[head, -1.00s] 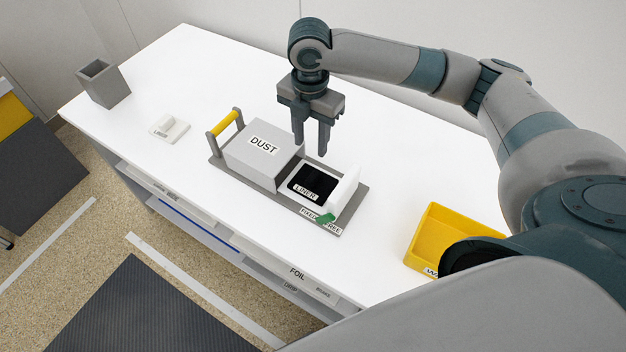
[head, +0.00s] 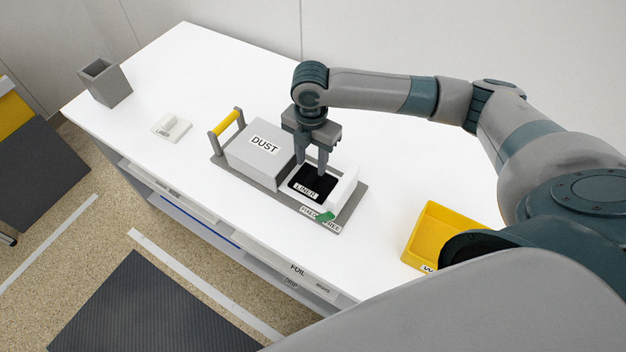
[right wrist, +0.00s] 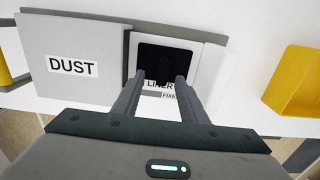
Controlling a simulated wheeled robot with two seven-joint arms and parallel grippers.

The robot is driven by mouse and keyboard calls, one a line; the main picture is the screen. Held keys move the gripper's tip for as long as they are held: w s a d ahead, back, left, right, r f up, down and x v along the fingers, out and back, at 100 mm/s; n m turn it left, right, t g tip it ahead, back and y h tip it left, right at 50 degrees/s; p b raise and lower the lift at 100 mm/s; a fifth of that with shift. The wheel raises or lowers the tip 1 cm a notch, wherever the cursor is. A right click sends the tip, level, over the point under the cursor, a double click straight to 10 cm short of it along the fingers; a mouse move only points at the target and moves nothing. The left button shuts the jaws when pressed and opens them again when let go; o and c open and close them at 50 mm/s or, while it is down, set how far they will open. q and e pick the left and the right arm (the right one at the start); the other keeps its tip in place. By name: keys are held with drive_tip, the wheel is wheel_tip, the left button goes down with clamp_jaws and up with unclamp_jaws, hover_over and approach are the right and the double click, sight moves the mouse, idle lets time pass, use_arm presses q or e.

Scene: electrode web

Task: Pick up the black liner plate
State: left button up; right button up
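The black liner plate (head: 314,183) lies in a white-framed recess on the grey base, with a "LINER" label at its front edge. It also shows in the right wrist view (right wrist: 165,60), just beyond the fingertips. My right gripper (head: 311,172) points down over the plate with its fingers apart and nothing seen between them. In the right wrist view the fingers (right wrist: 160,76) reach over the plate's label end. Whether the tips touch the plate I cannot tell. My left gripper is not in view.
The grey "DUST" box (head: 258,157) stands directly left of the plate, beside a yellow-handled bracket (head: 228,122). A white block (head: 345,187) with a green tab stands to its right. A yellow bin (head: 424,232) sits further right. The table's back left is mostly clear.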

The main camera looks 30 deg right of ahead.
sight(313, 175)
drive_tip(key=f, duration=0.1)
drive_tip(key=f+p, duration=0.1)
drive_tip(key=f, duration=0.1)
drive_tip(key=shift+s+d+f+p, duration=0.1)
drive_tip(key=shift+s+f+p, duration=0.25)
drive_tip(key=shift+f, duration=0.4)
drive_tip(key=shift+c, duration=0.3)
clamp_jaws()
